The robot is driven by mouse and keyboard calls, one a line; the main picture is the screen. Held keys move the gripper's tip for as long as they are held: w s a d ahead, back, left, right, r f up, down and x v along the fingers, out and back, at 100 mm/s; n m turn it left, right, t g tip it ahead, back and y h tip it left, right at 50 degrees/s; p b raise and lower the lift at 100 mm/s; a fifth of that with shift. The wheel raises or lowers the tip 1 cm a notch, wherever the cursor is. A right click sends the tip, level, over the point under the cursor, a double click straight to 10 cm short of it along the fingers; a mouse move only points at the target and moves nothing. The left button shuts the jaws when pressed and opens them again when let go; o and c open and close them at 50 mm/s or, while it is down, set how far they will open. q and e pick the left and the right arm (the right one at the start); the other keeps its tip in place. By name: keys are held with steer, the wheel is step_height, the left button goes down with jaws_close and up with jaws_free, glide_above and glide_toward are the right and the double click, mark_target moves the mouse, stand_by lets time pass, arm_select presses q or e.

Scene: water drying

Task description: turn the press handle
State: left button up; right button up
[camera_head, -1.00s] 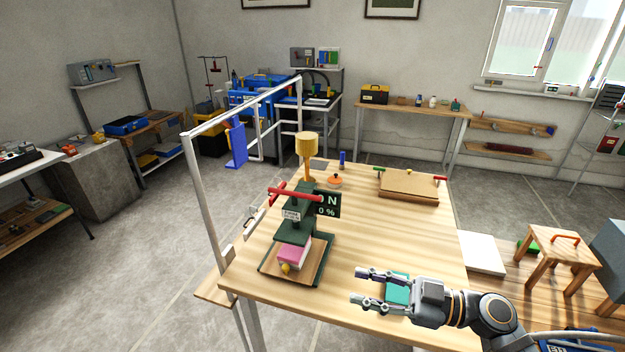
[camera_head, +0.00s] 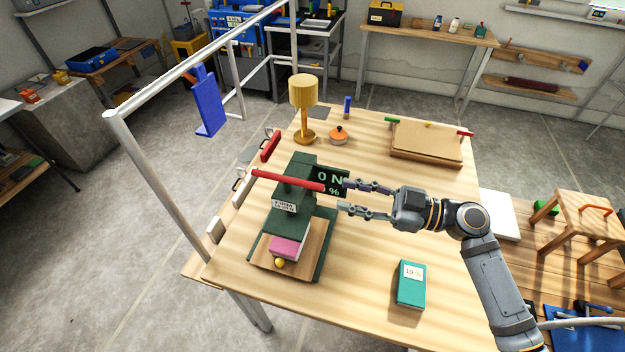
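A dark green press (camera_head: 293,205) stands on the left part of the wooden table. Its red bar handle (camera_head: 288,181) lies across the top, tilted slightly down to the right. A pink block (camera_head: 288,247) sits on the press's wooden base, with a small yellow knob (camera_head: 279,263) in front. A dark display (camera_head: 331,181) reading "0 N" and "%" is behind the handle's right end. My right gripper (camera_head: 343,195) is open and empty, its fingers pointing left, just right of the handle's right end. I cannot tell whether it touches the handle. My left gripper is not in view.
A teal box marked "10 %" (camera_head: 410,286) lies at the table's front right. A white frame (camera_head: 160,170) rises along the left edge.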

mark_target(316, 185)
steer(key=x, duration=0.2)
steer(key=p+x, duration=0.1)
steer(key=x, duration=0.1)
steer(key=p+x, duration=0.1)
steer(key=x, duration=0.1)
steer(key=shift+w+d+r, duration=0.1)
steer(key=shift+r, duration=0.2)
steer(key=shift+p+x, duration=0.65)
steer(key=shift+x, duration=0.4)
steer(key=shift+w+a+f, duration=0.15)
steer(key=shift+a+f, duration=0.15)
steer(key=shift+a, duration=0.15)
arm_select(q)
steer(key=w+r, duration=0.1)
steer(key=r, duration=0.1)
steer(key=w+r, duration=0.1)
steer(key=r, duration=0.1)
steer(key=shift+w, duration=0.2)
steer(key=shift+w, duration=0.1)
arm_select(e)
jaws_close()
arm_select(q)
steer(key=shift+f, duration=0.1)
